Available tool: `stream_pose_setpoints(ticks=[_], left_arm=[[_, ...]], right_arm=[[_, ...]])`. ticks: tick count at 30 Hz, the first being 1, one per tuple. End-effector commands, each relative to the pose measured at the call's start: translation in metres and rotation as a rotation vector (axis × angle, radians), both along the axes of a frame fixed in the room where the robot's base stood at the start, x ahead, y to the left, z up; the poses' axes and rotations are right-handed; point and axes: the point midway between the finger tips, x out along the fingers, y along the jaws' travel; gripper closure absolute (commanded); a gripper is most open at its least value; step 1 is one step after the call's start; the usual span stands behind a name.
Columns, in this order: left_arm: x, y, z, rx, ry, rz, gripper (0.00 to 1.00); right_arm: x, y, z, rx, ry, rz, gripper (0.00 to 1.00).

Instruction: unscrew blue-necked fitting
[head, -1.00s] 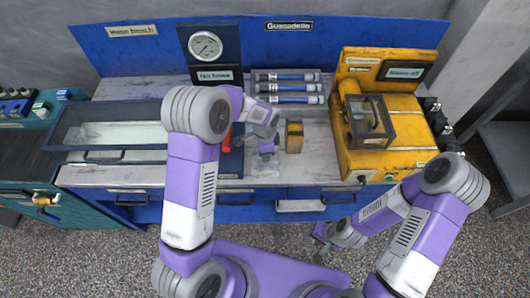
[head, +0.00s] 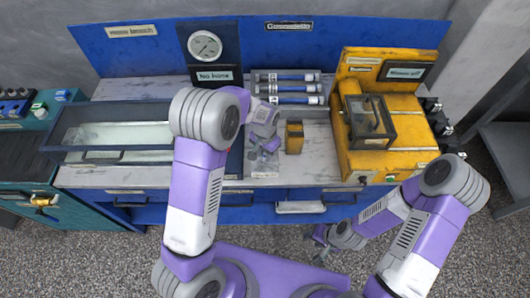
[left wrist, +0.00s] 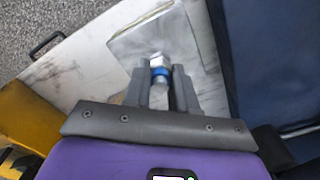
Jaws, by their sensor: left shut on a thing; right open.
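The blue-necked fitting (left wrist: 160,74) shows in the left wrist view, with a pale metal head, a blue ring and a grey lower part. It lies between the two fingers of my left gripper (left wrist: 161,85), which is shut on it. A pale grey block or plate (left wrist: 195,42) lies beside and beneath it. In the head view my left gripper (head: 263,150) is low over the bench, and the fitting is too small to make out there. My right gripper (head: 320,236) is open and empty in front of the bench.
A yellow machine (head: 392,142) with a clear-covered box stands at the right. A small yellow-and-black block (head: 294,138) is right of my left gripper. Blue cylinders (head: 287,88) lie in a rack behind. A glass-sided tray (head: 70,132) is at left; a gauge (head: 205,46) stands behind.

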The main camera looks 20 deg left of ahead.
Motion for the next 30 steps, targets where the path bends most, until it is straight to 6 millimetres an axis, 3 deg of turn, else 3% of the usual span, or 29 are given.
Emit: stream_pose_setpoints(ticks=[11, 21, 30], left_arm=[[-0.0002, 0.0003, 0.0002, 0.001, 0.001, 0.054, 1.00], [-0.0004, 0.0003, 0.0018, 0.002, 0.001, 0.489, 1.00], [-0.0002, 0.0004, 0.0011, 0.000, 0.001, 0.526, 1.00]], right_arm=[[0.0000, 0.0000, 0.0005, 0.000, 0.000, 0.000, 0.57], [0.0000, 0.0000, 0.0075, 0.000, 0.000, 0.000, 0.57], [0.0000, 0.0000, 0.0072, 0.000, 0.000, 0.000, 0.57]])
